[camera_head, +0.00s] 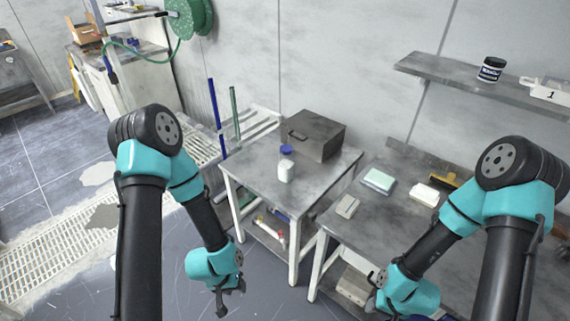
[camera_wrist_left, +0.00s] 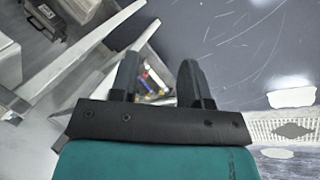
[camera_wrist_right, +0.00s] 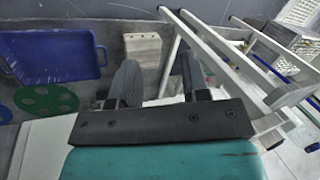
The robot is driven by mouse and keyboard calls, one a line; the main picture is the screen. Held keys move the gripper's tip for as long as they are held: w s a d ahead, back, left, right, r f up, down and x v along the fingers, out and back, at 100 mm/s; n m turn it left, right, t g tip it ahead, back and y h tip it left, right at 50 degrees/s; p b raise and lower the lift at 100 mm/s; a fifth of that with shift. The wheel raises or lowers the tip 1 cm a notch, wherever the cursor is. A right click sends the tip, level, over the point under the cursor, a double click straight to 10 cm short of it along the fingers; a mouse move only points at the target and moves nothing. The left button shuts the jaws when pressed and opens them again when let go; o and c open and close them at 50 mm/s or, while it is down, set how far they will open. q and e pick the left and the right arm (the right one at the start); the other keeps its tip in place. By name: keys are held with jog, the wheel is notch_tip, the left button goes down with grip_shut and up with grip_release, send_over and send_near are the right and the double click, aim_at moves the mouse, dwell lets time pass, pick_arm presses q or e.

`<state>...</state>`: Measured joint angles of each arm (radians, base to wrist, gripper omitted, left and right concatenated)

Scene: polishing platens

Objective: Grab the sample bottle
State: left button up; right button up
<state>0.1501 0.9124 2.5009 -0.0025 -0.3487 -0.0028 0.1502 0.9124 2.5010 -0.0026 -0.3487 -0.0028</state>
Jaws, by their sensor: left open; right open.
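A small white bottle (camera_head: 286,171) stands upright on the left grey table in the head view. A round blue cap-like thing (camera_head: 286,149) lies just behind it. A dark jar with a white label (camera_head: 491,69) stands on the wall shelf; I cannot tell from its label what it holds. My left gripper (camera_head: 230,305) is open and empty, low in front of the left table, apart from the white bottle. Its two fingers also show in the left wrist view (camera_wrist_left: 158,82). My right gripper (camera_wrist_right: 158,78) is open and empty, near the front of the right bench.
A dark metal box (camera_head: 312,135) stands behind the bottle on the left table (camera_head: 250,176). The right bench holds a pale green-topped box (camera_head: 378,180), a beige block (camera_head: 347,206) and a white block (camera_head: 425,194). Blue and green poles stand left of the table.

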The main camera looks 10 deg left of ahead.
pick_arm(q)
jog(key=o, duration=1.1)
